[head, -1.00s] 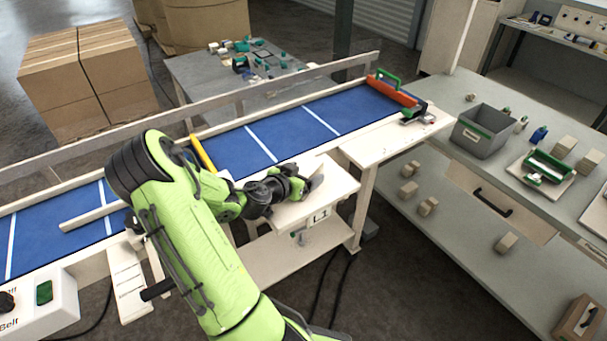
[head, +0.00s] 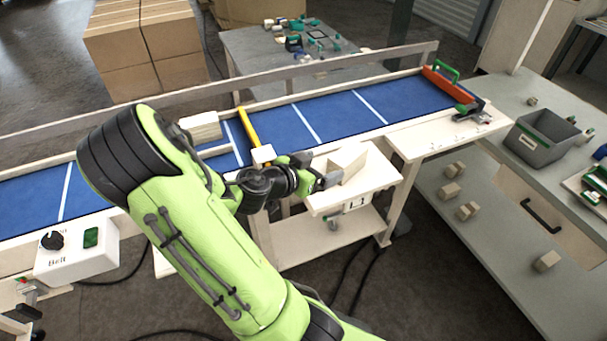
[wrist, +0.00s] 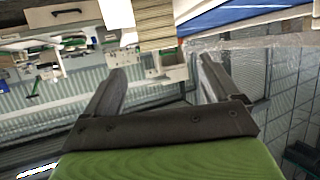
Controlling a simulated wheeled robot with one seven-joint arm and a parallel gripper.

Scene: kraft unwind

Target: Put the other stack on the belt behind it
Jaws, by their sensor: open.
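A yellow bar (head: 254,128) and a white bar cross the belt. A control box (head: 75,250) is at lower left. A grey bin (head: 541,140) sits on the right bench.

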